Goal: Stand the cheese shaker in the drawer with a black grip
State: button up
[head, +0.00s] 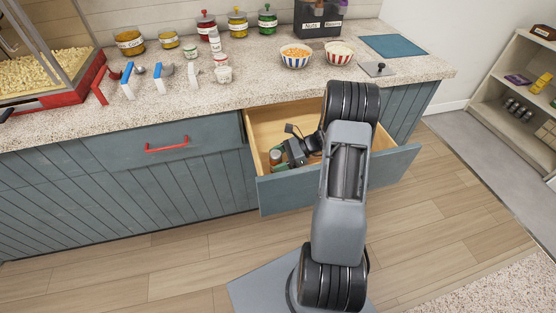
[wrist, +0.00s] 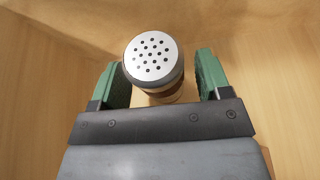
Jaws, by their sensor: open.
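The cheese shaker (wrist: 152,58) has a pale lid with many dark holes. It stands upright on the wooden floor of the open drawer (head: 278,194); the drawer floor (wrist: 270,60) fills the wrist view. In the head view the shaker (head: 275,157) shows at the drawer's left end. My gripper (wrist: 160,68) is open, with one green finger on each side of the shaker. A gap shows at the right finger; the left finger looks very close, and I cannot tell if it touches. My gripper (head: 281,161) reaches down into the drawer. The drawer's grip is not visible.
A closed drawer with a red grip (head: 167,144) is to the left. The counter (head: 235,93) above holds jars, striped cups (head: 296,56), a dark caddy (head: 320,18) and a popcorn case (head: 45,75). The counter's front edge overhangs the open drawer.

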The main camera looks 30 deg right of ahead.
jog(key=v, duration=1.2)
jog(key=shift+r, duration=0.15)
jog(key=s+a+r+n+h+p, duration=0.5)
jog(key=s+a+r+n+h, duration=0.1)
jog(key=a+r+n, duration=0.4)
jog(key=s+a+r+n+h+p, duration=0.6)
jog(key=a+r+n, duration=0.3)
jog(key=r, duration=0.4)
jog(key=shift+s+a+n+h, duration=0.3)
jog(key=shift+s+a+n, duration=0.1)
jog(key=shift+n, duration=0.1)
jog(key=shift+s+a+r+n, duration=0.15)
jog(key=shift+s+r+n, duration=0.2)
jog(key=shift+n, duration=0.25)
jog(key=shift+c, duration=0.2)
